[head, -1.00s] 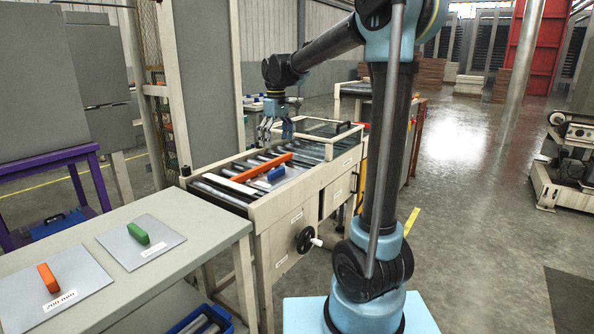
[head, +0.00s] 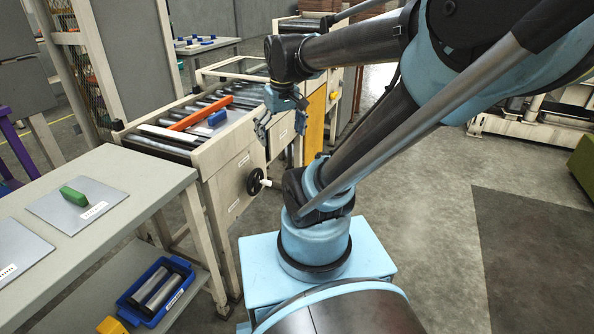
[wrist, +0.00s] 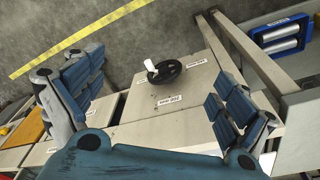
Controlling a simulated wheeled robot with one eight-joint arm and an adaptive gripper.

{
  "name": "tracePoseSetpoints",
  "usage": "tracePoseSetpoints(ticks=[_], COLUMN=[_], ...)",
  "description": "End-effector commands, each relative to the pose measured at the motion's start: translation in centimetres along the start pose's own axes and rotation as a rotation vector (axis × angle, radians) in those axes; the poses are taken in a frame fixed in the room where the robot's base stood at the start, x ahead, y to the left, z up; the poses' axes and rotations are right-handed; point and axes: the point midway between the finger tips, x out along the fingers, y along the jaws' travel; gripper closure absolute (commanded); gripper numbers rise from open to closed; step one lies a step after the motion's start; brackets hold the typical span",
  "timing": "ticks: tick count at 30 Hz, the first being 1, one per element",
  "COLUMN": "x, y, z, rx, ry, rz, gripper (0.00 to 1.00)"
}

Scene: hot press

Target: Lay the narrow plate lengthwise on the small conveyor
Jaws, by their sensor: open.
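The small conveyor (head: 190,158) is a cream-framed bench with grey rollers. On its rollers lie a long orange bar (head: 200,113) and a thin grey plate (head: 236,114) with a blue handle (head: 217,118); I cannot tell whether this is the narrow plate. On the grey table at left, another plate (head: 105,203) has a green handle (head: 74,196). My gripper (head: 277,122) is open and empty, just off the conveyor's right side. In the wrist view its spread fingers (wrist: 160,100) have only the conveyor's side and the floor between them.
A black handwheel (head: 256,181) sticks out from the conveyor's side; it also shows in the wrist view (wrist: 163,71). A blue bin (head: 155,292) holding rollers stands on the table's lower shelf. A second grey plate (head: 18,255) is cut off at left.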

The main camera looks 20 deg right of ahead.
Motion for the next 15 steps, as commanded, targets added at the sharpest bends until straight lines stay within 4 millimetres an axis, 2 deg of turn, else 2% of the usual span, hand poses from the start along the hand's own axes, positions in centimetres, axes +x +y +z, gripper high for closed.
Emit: tracePoseSetpoints(ticks=[1,6,11,15], x=[1.1,4.3,6.5,7.4], y=[0.2,0.5,0.9,0.9], z=[1.7,5.9,8.4,9.3], rx=[0.037,0.143,0.211,0.237], ry=[0.007,0.03,0.045,0.05], rz=[0.004,0.014,0.021,0.024], gripper=[0.05,0.05,0.05,0.05])
